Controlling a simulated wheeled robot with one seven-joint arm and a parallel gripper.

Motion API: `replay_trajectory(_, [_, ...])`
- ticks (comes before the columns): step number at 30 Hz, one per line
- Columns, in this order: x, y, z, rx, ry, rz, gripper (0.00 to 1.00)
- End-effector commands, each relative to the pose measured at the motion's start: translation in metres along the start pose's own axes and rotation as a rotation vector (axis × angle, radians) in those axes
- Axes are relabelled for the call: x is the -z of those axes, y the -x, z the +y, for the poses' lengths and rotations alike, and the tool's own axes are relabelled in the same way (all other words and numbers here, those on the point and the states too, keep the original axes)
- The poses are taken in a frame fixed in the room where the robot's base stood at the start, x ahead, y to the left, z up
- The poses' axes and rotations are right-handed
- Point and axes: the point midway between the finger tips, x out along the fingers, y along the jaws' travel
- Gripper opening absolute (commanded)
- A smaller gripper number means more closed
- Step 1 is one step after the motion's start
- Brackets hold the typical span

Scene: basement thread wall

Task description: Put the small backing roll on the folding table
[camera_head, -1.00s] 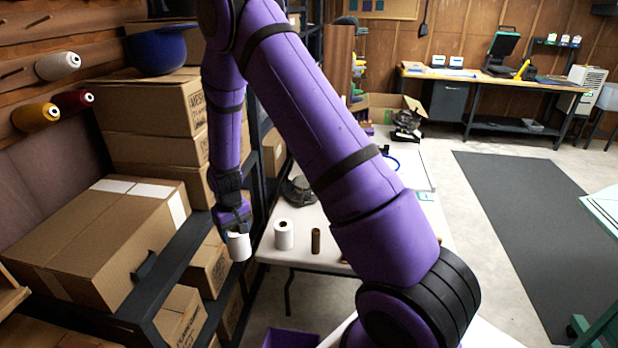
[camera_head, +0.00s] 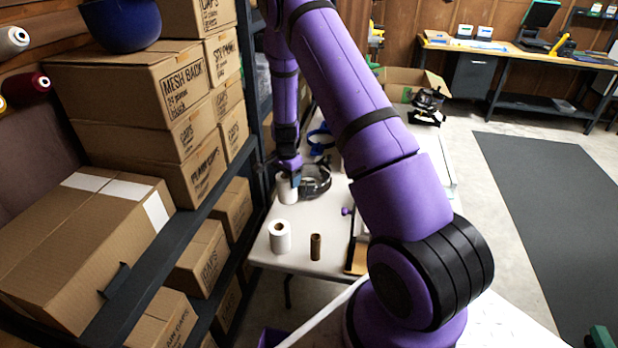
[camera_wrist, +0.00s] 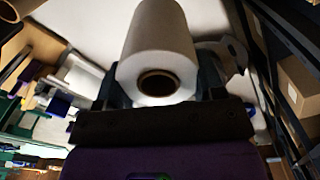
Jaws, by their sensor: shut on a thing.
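The small backing roll (camera_head: 287,190), white, is in my gripper (camera_head: 293,180) over the far-left part of the white folding table (camera_head: 300,261). I cannot tell whether its lower end touches the table. In the wrist view the roll (camera_wrist: 160,38) lies between my fingers, its open brown core facing the camera. My gripper (camera_wrist: 160,85) is shut on it.
A second white roll (camera_head: 280,237) and a slim brown tube (camera_head: 315,247) stand near the table's front edge. A dark round object (camera_head: 316,180) lies just right of the held roll. A shelf with cardboard boxes (camera_head: 150,90) borders the table's left side.

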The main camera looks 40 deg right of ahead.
Motion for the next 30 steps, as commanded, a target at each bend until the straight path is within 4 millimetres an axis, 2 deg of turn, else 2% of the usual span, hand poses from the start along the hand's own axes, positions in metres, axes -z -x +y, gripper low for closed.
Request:
replay_trajectory(9, [0.001,-0.051,0.001,-0.002,-0.013,-0.002,0.36])
replay_trajectory(17, [0.0,-0.069,0.001,-0.002,-0.01,-0.001,0.36])
replay_trajectory(24, [0.001,-0.097,0.001,-0.002,-0.011,-0.001,0.36])
replay_trajectory(30, [0.001,-0.097,0.0,0.0,-0.01,0.0,0.36])
